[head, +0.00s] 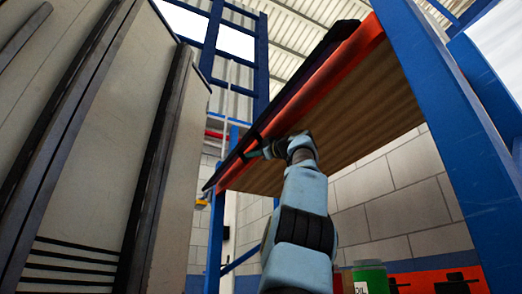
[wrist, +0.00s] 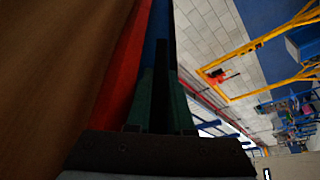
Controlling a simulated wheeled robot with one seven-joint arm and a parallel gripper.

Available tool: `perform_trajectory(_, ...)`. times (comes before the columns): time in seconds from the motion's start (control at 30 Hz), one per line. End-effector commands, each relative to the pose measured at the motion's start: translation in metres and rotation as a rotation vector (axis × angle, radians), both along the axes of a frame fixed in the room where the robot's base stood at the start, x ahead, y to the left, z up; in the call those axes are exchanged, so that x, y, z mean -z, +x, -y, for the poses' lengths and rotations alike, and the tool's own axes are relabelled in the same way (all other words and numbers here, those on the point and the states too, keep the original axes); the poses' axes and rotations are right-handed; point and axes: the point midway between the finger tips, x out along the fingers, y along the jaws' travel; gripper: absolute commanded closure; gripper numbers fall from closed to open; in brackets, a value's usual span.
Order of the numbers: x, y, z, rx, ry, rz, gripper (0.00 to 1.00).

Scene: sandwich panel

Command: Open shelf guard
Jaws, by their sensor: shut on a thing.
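The shelf guard (head: 325,48) is a long dark bar along the outer edge of the raised shelf, beside its orange beam (head: 330,73). It slants from the upper right down to the left in the head view. My gripper (head: 254,153) reaches up to the lower part of this edge, with its fingertips at the dark bar. In the wrist view the green fingers of my gripper (wrist: 158,112) are shut on the dark bar (wrist: 161,85). The orange beam lies just left of the fingers. The far end of the guard and its joints are not clear.
The shelf's wooden underside (head: 350,115) hangs over my arm. A blue upright (head: 445,130) stands close on the right. Large pale panels (head: 85,130) fill the left. A green container (head: 370,275) sits low on the right. A block wall (head: 395,205) is behind.

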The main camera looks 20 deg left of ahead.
Motion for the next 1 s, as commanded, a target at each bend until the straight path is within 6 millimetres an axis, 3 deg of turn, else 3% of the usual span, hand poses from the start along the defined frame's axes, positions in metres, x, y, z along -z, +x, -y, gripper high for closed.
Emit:
perform_trajectory(0.57,-0.0005,0.0008,-0.0046,0.001,-0.023,0.024,1.00)
perform_trajectory(0.6,-0.0006,0.0008,-0.0046,0.001,-0.023,0.024,0.78)
perform_trajectory(0.83,-0.0003,0.0007,-0.0045,0.000,-0.023,0.023,0.52)
perform_trajectory(1.0,-0.0001,0.0008,-0.0045,0.000,-0.023,0.022,0.50)
